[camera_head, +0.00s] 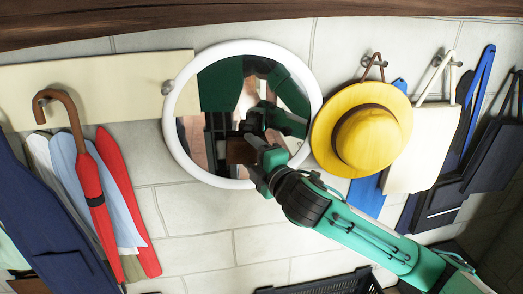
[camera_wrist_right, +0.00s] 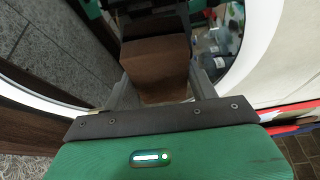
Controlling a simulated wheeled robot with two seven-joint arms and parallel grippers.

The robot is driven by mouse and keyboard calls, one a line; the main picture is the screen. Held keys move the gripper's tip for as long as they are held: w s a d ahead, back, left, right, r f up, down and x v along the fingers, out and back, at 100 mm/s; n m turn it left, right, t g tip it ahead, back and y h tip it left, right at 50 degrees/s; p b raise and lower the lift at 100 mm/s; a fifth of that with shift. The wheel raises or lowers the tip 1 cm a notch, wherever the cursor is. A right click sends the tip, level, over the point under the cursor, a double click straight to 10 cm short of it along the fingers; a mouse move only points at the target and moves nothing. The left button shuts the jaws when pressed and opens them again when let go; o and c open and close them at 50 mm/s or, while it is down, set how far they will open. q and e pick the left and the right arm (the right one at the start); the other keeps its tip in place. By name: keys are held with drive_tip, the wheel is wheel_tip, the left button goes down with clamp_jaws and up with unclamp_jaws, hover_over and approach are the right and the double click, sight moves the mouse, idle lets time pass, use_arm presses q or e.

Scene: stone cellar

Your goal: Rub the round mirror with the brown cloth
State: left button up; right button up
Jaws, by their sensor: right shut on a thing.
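The round mirror (camera_head: 222,88) with a white rim hangs on the wall at the upper middle of the head view. Its glass reflects my green and black parts. My right gripper (camera_head: 255,158) is in front of the mirror's lower middle, shut on the brown cloth (camera_head: 236,151). In the right wrist view the cloth (camera_wrist_right: 163,92) sits between the two fingers, close against the glass, with a brown reflection above it; exact contact is hard to tell. The white rim (camera_wrist_right: 262,45) curves along the right there. My left gripper is not directly in view.
A yellow hat (camera_head: 368,130) hangs just right of the mirror, near my right arm. A red umbrella (camera_head: 92,185) and clothes hang at the left, bags (camera_head: 418,150) at the right. A dark crate (camera_head: 320,285) is at the bottom. The wall below the mirror is bare.

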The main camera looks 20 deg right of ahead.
sight(214, 151)
drive_tip(key=shift+w+a+r+p, duration=0.1)
drive_tip(key=shift+w+a+p, duration=0.1)
drive_tip(key=shift+a, duration=0.4)
drive_tip(key=shift+w+a+r+p, duration=0.1)
drive_tip(key=shift+a+p, duration=0.1)
drive_tip(key=shift+a, duration=0.35)
drive_tip(key=shift+w+a+f+p, duration=0.15)
drive_tip(key=shift+a+p, duration=0.1)
drive_tip(key=shift+a, duration=0.6)
drive_tip(key=shift+w+a+p, duration=0.15)
drive_tip(key=shift+a+p, duration=0.05)
drive_tip(key=shift+a, duration=0.7)
drive_tip(key=shift+w+a+f+p, duration=0.15)
drive_tip(key=shift+a+p, duration=0.1)
drive_tip(key=shift+a, duration=0.6)
drive_tip(key=shift+r, duration=0.1)
drive_tip(key=shift+s, duration=0.1)
drive_tip(key=s, duration=0.2)
drive_tip(key=s+p, duration=0.1)
drive_tip(key=s, duration=0.1)
drive_tip(key=shift+a, duration=0.35)
drive_tip(key=shift+s+a, duration=0.2)
drive_tip(key=shift+s, duration=0.65)
drive_tip(key=s, duration=0.1)
drive_tip(key=s+p, duration=0.1)
drive_tip(key=s, duration=0.1)
drive_tip(key=shift+a, duration=0.3)
